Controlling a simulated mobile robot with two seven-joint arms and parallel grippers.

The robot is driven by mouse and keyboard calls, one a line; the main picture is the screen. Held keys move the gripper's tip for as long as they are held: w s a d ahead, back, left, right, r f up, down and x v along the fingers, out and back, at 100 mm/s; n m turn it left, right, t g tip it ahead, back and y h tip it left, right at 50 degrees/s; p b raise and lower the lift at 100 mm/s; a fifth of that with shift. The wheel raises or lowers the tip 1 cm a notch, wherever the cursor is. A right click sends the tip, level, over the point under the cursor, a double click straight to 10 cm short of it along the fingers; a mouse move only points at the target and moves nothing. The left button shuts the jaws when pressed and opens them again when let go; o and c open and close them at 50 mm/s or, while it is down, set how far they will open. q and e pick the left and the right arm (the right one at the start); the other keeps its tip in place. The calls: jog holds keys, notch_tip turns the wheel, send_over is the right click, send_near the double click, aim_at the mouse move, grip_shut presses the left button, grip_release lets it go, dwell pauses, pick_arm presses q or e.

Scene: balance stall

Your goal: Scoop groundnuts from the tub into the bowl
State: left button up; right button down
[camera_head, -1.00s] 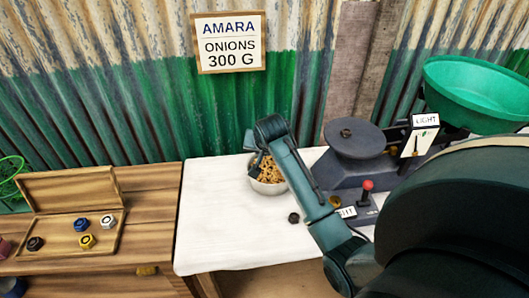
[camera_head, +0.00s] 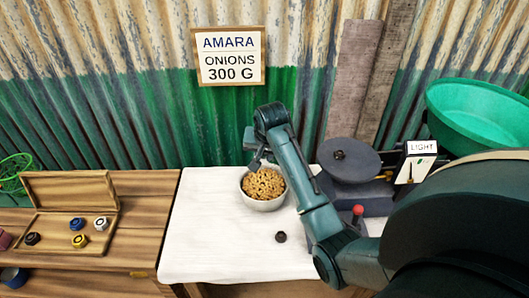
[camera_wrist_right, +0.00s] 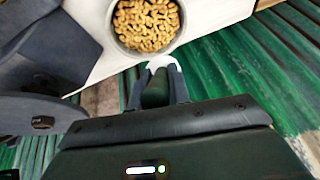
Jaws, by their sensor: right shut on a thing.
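A pale round bowl (camera_head: 262,207) full of groundnuts (camera_head: 264,184) stands on the white cloth at its back edge. Its rim (camera_wrist_right: 112,40) and nuts (camera_wrist_right: 146,22) also show in the right wrist view. My right gripper (camera_head: 257,160) is just above and behind the bowl. In the right wrist view the gripper (camera_wrist_right: 158,88) is shut on a dark green handle (camera_wrist_right: 155,92), with a pale rounded part (camera_wrist_right: 168,67) beyond it, apparently a scoop. The load in it is hidden. No separate tub is discernible. My left gripper is not in view.
A balance with a dark round plate (camera_head: 349,160) and a green pan (camera_head: 480,120) stands right of the bowl. A small black weight (camera_head: 280,237) lies on the white cloth (camera_head: 215,240). An open wooden box (camera_head: 70,235) with weights sits left. The front-left cloth is clear.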

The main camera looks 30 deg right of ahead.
pick_arm(q)
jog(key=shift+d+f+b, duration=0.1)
jog(key=shift+b, duration=0.6)
pick_arm(e)
notch_tip(320, 180, down, 9)
jog(key=shift+r, duration=0.15)
pick_arm(q)
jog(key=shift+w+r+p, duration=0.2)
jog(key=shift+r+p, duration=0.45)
jog(key=shift+p, duration=0.05)
pick_arm(e)
jog(key=shift+r, duration=5.5)
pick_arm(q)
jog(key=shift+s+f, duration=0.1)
